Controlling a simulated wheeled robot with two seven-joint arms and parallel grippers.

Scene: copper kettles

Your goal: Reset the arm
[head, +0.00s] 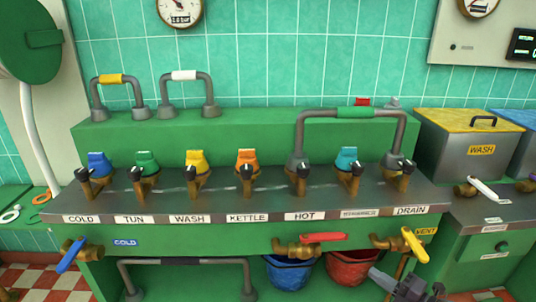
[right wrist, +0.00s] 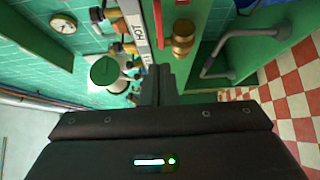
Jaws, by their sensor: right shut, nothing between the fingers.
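My right gripper (head: 410,288) is at the bottom right of the head view, in front of the green bench and below the yellow-handled VENT valve (head: 414,244). In the right wrist view its fingers (right wrist: 158,85) are together and empty. The right arm appears apart from the valves and pipes. My left gripper is not in the head view.
The green bench (head: 250,240) carries a row of coloured valves above labels. A red-handled valve (head: 322,238) and a blue-handled valve (head: 70,254) stick out in front. A blue bucket (head: 289,274) and a red bucket (head: 352,268) are below. A WASH tank (head: 462,152) stands right.

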